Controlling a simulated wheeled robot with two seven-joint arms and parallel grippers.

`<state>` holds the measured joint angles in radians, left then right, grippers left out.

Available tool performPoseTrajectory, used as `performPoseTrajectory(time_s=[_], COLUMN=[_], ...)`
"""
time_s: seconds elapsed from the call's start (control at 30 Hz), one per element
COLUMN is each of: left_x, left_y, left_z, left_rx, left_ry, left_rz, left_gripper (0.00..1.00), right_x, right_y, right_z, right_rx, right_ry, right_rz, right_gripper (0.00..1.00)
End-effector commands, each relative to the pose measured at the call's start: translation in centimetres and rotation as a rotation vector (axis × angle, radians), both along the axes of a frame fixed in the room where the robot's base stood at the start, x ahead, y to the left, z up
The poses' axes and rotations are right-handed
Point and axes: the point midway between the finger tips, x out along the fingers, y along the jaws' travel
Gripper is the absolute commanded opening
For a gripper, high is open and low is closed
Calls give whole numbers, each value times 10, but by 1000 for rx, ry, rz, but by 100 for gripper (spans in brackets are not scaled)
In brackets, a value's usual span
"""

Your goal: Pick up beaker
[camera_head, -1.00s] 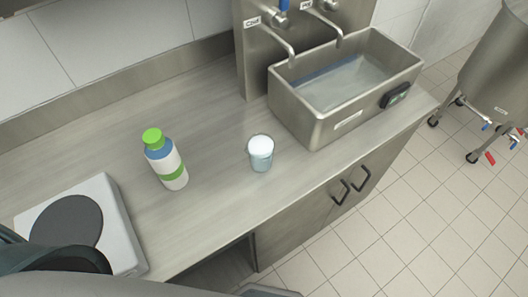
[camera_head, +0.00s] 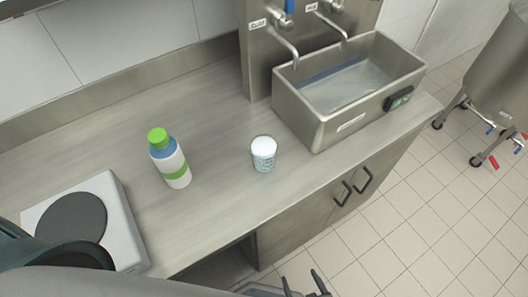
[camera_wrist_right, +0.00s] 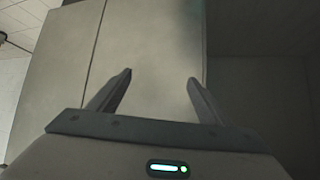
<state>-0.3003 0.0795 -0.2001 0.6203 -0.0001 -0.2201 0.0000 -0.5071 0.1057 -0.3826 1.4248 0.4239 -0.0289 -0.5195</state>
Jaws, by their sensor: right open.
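The beaker (camera_head: 263,161) is a small clear cup with white at its top and a bluish lower part. It stands upright on the counter in the head view, between the bottle and the metal basin. My right gripper (camera_head: 302,280) shows at the bottom edge of the head view, below the counter's front and well apart from the beaker. In the right wrist view its two fingers (camera_wrist_right: 158,82) are spread with nothing between them, facing a flat cabinet panel. The beaker is not in the wrist view. My left gripper's fingers are not visible.
A green-capped bottle (camera_head: 169,163) stands left of the beaker. A white device with a dark round plate (camera_head: 118,218) sits at the left. A metal basin (camera_head: 318,130) under taps is at the right. The counter (camera_head: 215,205) around the beaker is clear.

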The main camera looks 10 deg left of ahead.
Motion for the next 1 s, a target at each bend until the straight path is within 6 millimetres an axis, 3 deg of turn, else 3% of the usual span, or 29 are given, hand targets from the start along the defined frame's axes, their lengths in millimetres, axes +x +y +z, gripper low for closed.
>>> performPoseTrajectory(time_s=[0.03,0.23,0.4,0.5,0.57,0.7,1.0], left_x=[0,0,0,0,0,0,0], left_y=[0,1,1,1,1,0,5], left_z=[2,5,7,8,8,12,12], left_rx=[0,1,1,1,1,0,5], left_ry=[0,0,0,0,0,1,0], left_rz=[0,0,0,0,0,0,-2], left_gripper=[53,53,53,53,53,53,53], right_x=[9,36,45,46,46,41,39], right_y=[13,52,66,67,68,93,100], right_z=[32,160,271,317,339,370,378], right_rx=[31,142,231,269,284,272,265], right_ry=[-61,-288,-458,-523,-553,-607,-623], right_rz=[5,2,-30,-52,-63,-40,-32], right_gripper=[72,72,72,72,72,72,72])
